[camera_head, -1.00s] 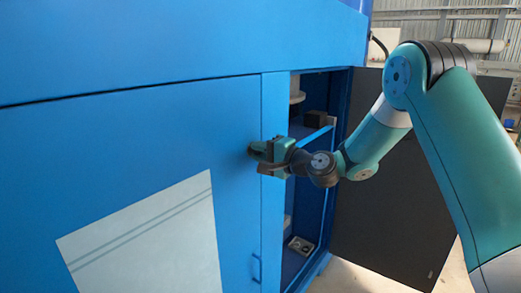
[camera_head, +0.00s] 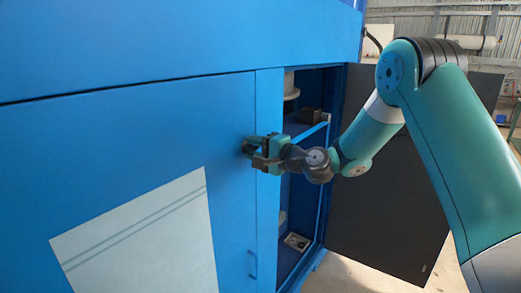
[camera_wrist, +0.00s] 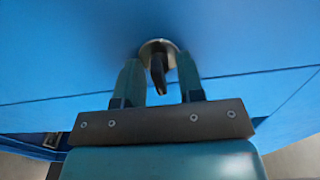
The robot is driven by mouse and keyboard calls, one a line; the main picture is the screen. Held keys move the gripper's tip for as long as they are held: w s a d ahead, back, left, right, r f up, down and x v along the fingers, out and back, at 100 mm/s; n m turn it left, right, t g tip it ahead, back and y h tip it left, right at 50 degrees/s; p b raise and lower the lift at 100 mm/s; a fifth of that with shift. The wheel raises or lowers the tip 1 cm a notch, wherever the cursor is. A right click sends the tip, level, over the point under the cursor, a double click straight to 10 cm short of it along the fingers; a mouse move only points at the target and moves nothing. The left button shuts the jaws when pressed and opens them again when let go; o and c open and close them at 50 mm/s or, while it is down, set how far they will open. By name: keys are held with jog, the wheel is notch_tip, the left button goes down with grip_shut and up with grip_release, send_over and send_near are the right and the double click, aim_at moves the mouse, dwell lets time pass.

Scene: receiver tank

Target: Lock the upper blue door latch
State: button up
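The upper latch (camera_wrist: 158,68) shows in the wrist view as a dark, narrow handle on a round metal base on the blue door (camera_wrist: 60,60). The handle points down the picture, tilted slightly. My gripper (camera_wrist: 156,66) is open, with one finger on each side of the handle. A gap shows between each finger and the handle. In the head view my gripper (camera_head: 247,152) is at the right part of the closed blue door (camera_head: 130,140), and it hides most of the latch.
Right of the door, an open cabinet bay (camera_head: 312,165) holds shelves and small parts. Its dark door panel (camera_head: 385,200) is swung out behind my arm. A small blue handle (camera_head: 252,264) sits low on the door. A pale panel (camera_head: 140,240) is on the door.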

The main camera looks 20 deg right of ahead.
jog(key=b+v, duration=0.7)
jog(key=v, duration=1)
jog(key=shift+s+d, duration=0.15)
jog(key=s+a+f+n+g, duration=0.2)
jog(key=s+a+n+g, duration=0.3)
jog(key=a, duration=0.3)
jog(key=s+a+f+n+g, duration=0.2)
jog(key=s+a+n+g, duration=0.3)
jog(key=s+a+n, duration=0.15)
jog(key=s+f+n+g+h, duration=0.3)
jog(key=s+n+h, duration=0.3)
jog(key=s, duration=0.8)
jog(key=shift+s+g, duration=0.25)
jog(key=shift+g, duration=0.55)
